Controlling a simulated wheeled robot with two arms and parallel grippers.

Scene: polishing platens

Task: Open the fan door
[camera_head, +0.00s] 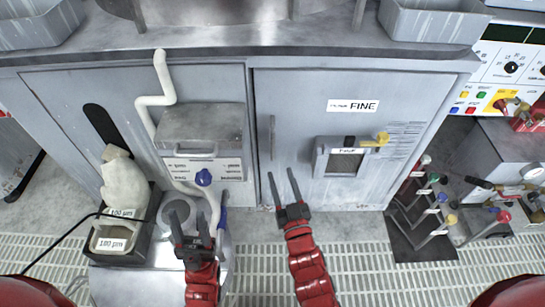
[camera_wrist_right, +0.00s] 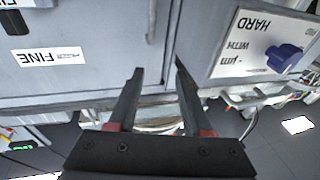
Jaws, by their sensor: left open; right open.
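The grey cabinet door (camera_head: 300,100) right of the centre seam looks shut and carries a "FINE" label (camera_head: 352,106); I see no "fan" label. Its slim vertical handle (camera_head: 272,137) is near its left edge. The door (camera_wrist_right: 85,80) and handle (camera_wrist_right: 152,22) also show upside down in the right wrist view. My right gripper (camera_head: 281,173) is open and empty below the handle, apart from it; in the wrist view its fingertips (camera_wrist_right: 158,66) point toward the handle. My left gripper (camera_head: 190,213) is open and empty at the lower left, in front of a light grey container.
A framed window (camera_head: 342,168) with a yellow latch (camera_head: 380,140) is on the door's right side. A metal box (camera_head: 203,130) with a blue knob (camera_head: 203,177) projects left of the seam.

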